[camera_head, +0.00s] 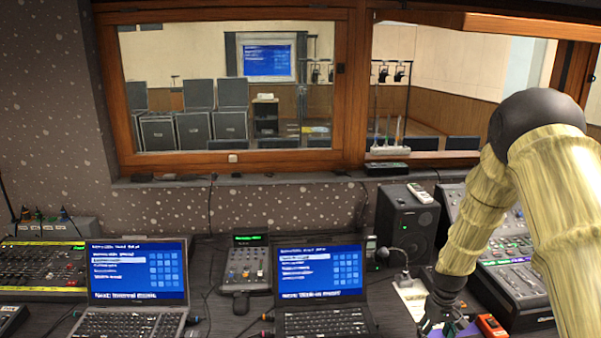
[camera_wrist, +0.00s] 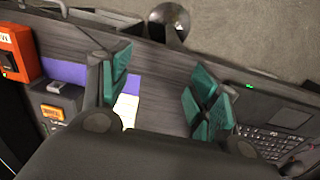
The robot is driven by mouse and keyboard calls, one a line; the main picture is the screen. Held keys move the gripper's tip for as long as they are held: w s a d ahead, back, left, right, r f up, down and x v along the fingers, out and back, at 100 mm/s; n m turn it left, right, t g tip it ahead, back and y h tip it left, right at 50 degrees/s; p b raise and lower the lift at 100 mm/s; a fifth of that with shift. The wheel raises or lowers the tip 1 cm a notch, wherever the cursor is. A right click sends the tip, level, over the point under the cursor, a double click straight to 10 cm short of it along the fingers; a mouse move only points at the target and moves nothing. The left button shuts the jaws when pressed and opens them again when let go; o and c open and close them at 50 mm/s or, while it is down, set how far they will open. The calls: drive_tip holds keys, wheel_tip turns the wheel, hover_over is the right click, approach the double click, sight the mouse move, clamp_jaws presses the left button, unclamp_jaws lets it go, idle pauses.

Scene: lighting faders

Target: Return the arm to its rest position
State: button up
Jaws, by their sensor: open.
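My arm comes down from the right of the head view, its yellowish, wood-grained links bent at a dark joint. My gripper (camera_head: 440,312) hangs low over the desk, between the right laptop and the right mixing console, partly cut off by the lower edge. In the wrist view my gripper (camera_wrist: 158,95) is open, its two green-padded fingers well apart. Nothing is between the fingers; desk surface and a white and purple item show behind them.
A right laptop (camera_head: 320,275) and left laptop (camera_head: 137,285) stand on the desk, with a small fader unit (camera_head: 247,265) between. A speaker (camera_head: 407,225), a mixing console (camera_head: 505,250) and an orange-red box (camera_head: 490,325) are close to my arm. A window ledge (camera_head: 290,178) runs behind.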

drive_tip(key=s+a+f, duration=0.4)
drive_tip(key=s+f, duration=0.2)
drive_tip(key=s, duration=0.3)
drive_tip(key=s+a+f, duration=0.4)
drive_tip(key=s+f, duration=0.2)
drive_tip(key=s, duration=0.4)
drive_tip(key=s+a+f, duration=0.4)
drive_tip(key=s+f, duration=0.2)
drive_tip(key=s, duration=0.3)
drive_tip(key=s+a+m, duration=0.1)
drive_tip(key=s+a, duration=0.3)
drive_tip(key=s, duration=0.9)
drive_tip(key=shift+s, duration=0.35)
